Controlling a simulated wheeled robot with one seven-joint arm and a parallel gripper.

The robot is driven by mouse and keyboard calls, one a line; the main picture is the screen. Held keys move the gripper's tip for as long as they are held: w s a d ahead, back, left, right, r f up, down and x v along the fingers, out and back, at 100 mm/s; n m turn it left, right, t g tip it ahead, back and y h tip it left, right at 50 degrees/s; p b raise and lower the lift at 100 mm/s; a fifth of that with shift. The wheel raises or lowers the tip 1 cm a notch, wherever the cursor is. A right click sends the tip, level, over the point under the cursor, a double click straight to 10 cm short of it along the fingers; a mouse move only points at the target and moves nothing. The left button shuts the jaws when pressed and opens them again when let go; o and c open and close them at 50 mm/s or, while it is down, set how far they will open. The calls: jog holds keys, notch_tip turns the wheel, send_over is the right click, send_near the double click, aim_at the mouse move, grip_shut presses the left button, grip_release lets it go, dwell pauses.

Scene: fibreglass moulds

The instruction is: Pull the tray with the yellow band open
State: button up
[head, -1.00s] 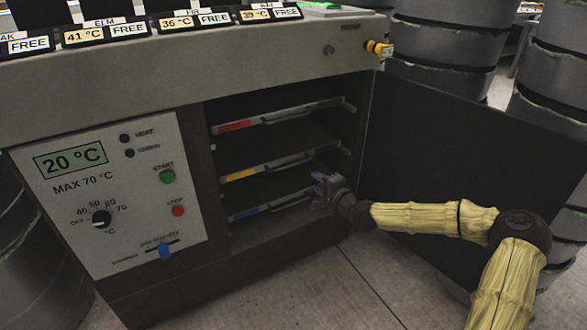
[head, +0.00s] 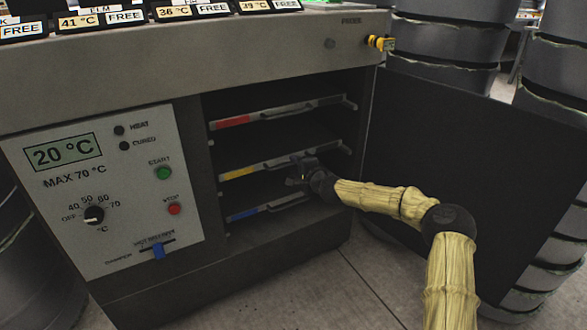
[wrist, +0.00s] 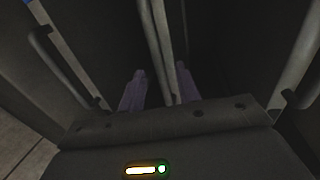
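The tray with the yellow band (head: 239,173) is the middle one of three in the open cabinet. It sits in its slot, with a grey bar handle along its front. My gripper (head: 301,172) is at the right part of this handle. In the wrist view the two purple fingers (wrist: 161,88) stand on either side of a grey bar (wrist: 158,45), which looks like this tray's handle. The fingers look apart, with a gap beside the bar. Whether either finger touches it is unclear.
The red-band tray (head: 232,122) is above and the blue-band tray (head: 243,215) below, both with handles close to my gripper. The control panel (head: 110,190) is at the left.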

jog(key=shift+x, duration=0.85)
grip_shut()
jog(key=shift+d, duration=0.1)
